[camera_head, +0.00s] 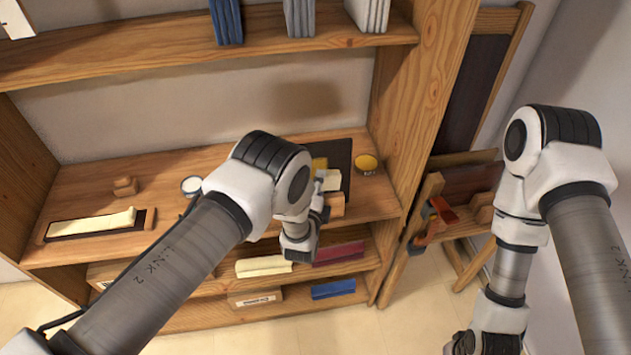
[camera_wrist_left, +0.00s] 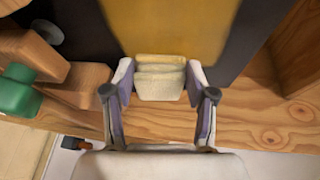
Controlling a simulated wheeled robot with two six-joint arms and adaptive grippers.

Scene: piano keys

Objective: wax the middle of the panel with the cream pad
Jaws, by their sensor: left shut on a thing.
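The dark panel (camera_head: 340,150) is on the shelf top at the back right, partly hidden by my left arm. In the left wrist view the panel (camera_wrist_left: 85,25) has a broad yellow middle (camera_wrist_left: 170,28). My left gripper (camera_head: 322,192) is shut on the cream pad (camera_head: 328,180). The pad (camera_wrist_left: 160,82) sits between both fingers in the left wrist view, its far edge at the yellow middle. I cannot tell whether it touches. My right arm is at the right; its gripper's fingers are out of the picture.
A round yellow tin (camera_head: 366,163) stands right of the panel. A wooden block (camera_head: 336,204) is close to my left gripper.

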